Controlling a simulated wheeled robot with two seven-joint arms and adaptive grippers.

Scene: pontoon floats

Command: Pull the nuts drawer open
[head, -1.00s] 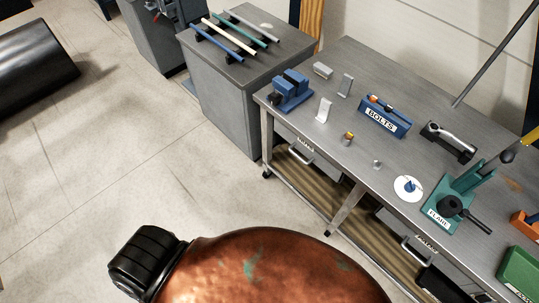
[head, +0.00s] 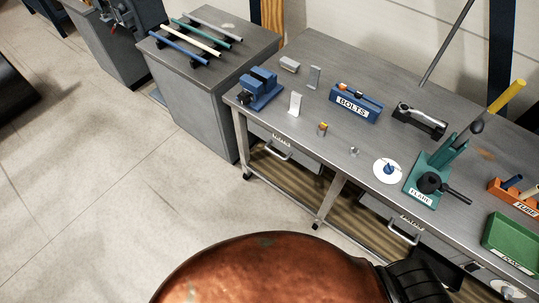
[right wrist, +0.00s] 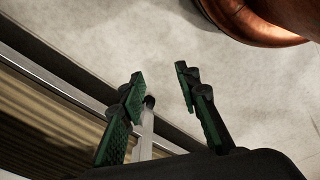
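Two drawers sit under the front edge of the grey metal bench (head: 345,85). The left drawer has a pale bar handle (head: 278,149) and a small label (head: 282,138). The right drawer has a similar handle (head: 403,231) and label (head: 411,221). Both look shut. The labels are too small to read surely, so I cannot tell which is the nuts drawer. My right gripper (right wrist: 161,80) shows in the right wrist view, open and empty, its fingers apart. A pale metal bar of the bench frame passes behind them. No handle shows between them. My left gripper is not in view.
A grey cabinet (head: 205,100) adjoins at left. The floor before the bench is clear.

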